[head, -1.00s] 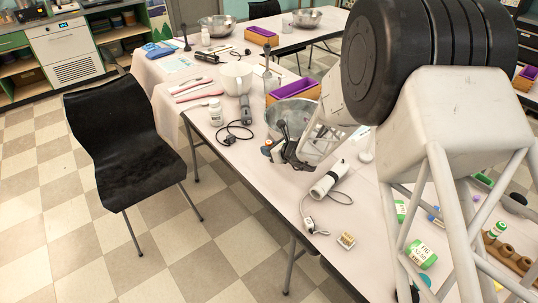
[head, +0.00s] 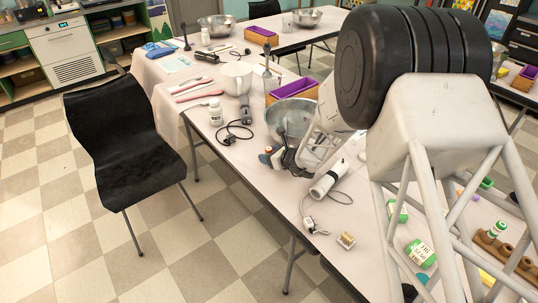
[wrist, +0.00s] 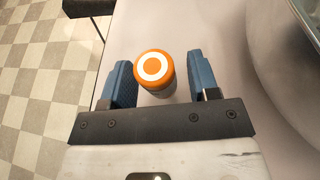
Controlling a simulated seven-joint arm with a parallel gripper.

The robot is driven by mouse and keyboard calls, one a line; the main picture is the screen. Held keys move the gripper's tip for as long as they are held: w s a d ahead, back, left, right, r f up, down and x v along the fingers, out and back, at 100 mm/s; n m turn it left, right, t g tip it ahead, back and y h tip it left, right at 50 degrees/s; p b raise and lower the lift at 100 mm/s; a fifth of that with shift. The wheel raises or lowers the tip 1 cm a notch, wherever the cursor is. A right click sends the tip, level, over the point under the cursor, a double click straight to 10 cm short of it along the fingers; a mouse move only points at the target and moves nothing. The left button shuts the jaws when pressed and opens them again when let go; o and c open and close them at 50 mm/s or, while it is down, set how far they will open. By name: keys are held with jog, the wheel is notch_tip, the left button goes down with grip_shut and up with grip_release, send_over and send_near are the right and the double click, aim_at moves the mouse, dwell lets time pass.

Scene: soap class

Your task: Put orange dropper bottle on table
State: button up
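The orange dropper bottle (wrist: 154,68) stands on the table (wrist: 215,40), seen from above in the wrist view, with an orange top and a white ring on it. My gripper (wrist: 158,60) is open, with one blue finger on each side of the bottle. A gap shows between the bottle and the right finger; contact at the left finger is hard to tell. In the head view my gripper (head: 276,158) is low at the table's near edge, and a small orange spot beside it looks like the bottle's top.
A metal bowl (head: 293,117) stands just behind my gripper and shows at the right of the wrist view. A white handheld device (head: 327,184) with a cord lies in front. A white jar (head: 216,112) and a corded plug lie to the left. A black chair (head: 125,130) stands left.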

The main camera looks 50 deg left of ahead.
jog(key=shift+r, duration=0.15)
jog(key=shift+w+d+r, duration=0.1)
jog(key=shift+d+r, duration=0.05)
jog(key=shift+d, duration=0.15)
jog(key=v, duration=1.1)
jog(key=shift+d, duration=0.15)
dwell(0.9)
jog(key=w+d+r+n+h, duration=0.1)
jog(key=d+r+n, duration=0.2)
jog(key=d+r, duration=0.6)
jog(key=w+d+r+n+h, duration=0.1)
jog(key=d+r+n+h, duration=0.15)
jog(key=d+r, duration=0.75)
jog(key=w+d+r+n+h, duration=0.1)
jog(key=d+r+n, duration=0.25)
jog(key=d, duration=1.15)
jog(key=s+d+r+n+t+h, duration=0.1)
jog(key=s+d, duration=0.5)
jog(key=d, duration=0.7)
jog(key=s+d+r+n+t+h, duration=0.2)
jog(key=s+d+h, duration=0.3)
jog(key=d, duration=0.8)
jog(key=s+d+r+n+t+h, duration=0.2)
jog(key=s+d, duration=0.5)
jog(key=d, duration=0.6)
jog(key=shift+s+r+n+h, duration=0.35)
jog(key=shift+r+n+h, duration=0.1)
jog(key=shift+r+n, duration=0.3)
